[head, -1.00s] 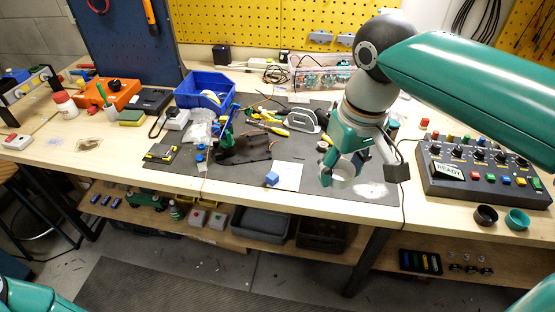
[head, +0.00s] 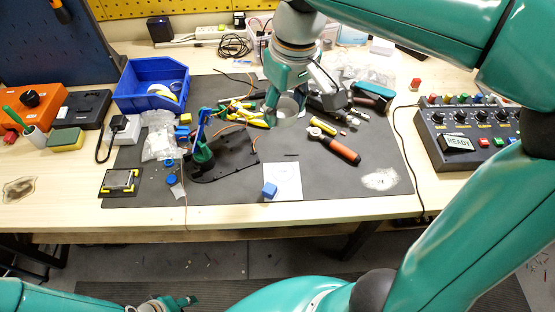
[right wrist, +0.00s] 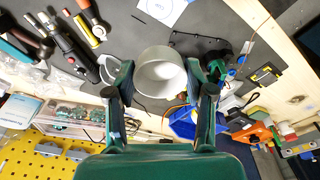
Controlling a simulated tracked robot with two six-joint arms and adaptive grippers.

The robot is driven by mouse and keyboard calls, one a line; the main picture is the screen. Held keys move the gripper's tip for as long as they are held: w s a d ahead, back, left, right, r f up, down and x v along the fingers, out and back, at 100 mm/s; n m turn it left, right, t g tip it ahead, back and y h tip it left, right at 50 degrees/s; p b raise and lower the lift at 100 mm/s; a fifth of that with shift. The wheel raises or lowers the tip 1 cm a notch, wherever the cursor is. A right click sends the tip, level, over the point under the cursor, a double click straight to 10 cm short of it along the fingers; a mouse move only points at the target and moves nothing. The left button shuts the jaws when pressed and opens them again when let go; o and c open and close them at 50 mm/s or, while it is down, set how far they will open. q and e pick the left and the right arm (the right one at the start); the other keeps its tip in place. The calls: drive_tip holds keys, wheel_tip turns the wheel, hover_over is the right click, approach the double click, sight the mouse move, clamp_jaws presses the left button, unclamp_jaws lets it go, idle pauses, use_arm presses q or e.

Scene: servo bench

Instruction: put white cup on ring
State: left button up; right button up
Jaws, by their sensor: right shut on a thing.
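The white cup (head: 288,108) is held in my right gripper (head: 284,104), above the back part of the dark mat. In the right wrist view the cup (right wrist: 160,74) sits between the two fingers (right wrist: 162,82), its open mouth facing the camera. A white card (head: 288,178) with a faint ring drawn on it lies near the mat's front edge. The card (right wrist: 165,8) also shows at the top of the right wrist view. A blue cube (head: 269,190) is at its left front corner. My left gripper (head: 178,303) is partly visible at the bottom edge; its opening is unclear.
The mat (head: 340,205) also holds an orange-handled tool (head: 335,145), pliers and a blue clamp-like part on a black plate (head: 225,160). A blue bin (head: 150,85) stands back left. A control box (head: 465,140) is at right. The mat right of the card is mostly clear.

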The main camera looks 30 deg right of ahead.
sight(282, 170)
wheel_tip(282, 170, down, 18)
drive_tip(key=shift+r+b, duration=0.1)
drive_tip(key=shift+b, duration=0.4)
drive_tip(key=shift+f, duration=0.2)
drive_tip(key=o, duration=0.9)
drive_tip(key=shift+r, duration=0.1)
drive_tip(key=shift+o, duration=0.2)
drive_tip(key=shift+s+r+p, duration=0.1)
drive_tip(key=shift+s+r, duration=0.15)
drive_tip(key=shift+r, duration=1.8)
drive_tip(key=shift+s+r+p, duration=0.15)
drive_tip(key=shift+s+r, duration=0.05)
drive_tip(key=shift+r, duration=1.8)
drive_tip(key=shift+s+r+p, duration=0.1)
drive_tip(key=shift+s+r, duration=0.15)
drive_tip(key=shift+r, duration=1.8)
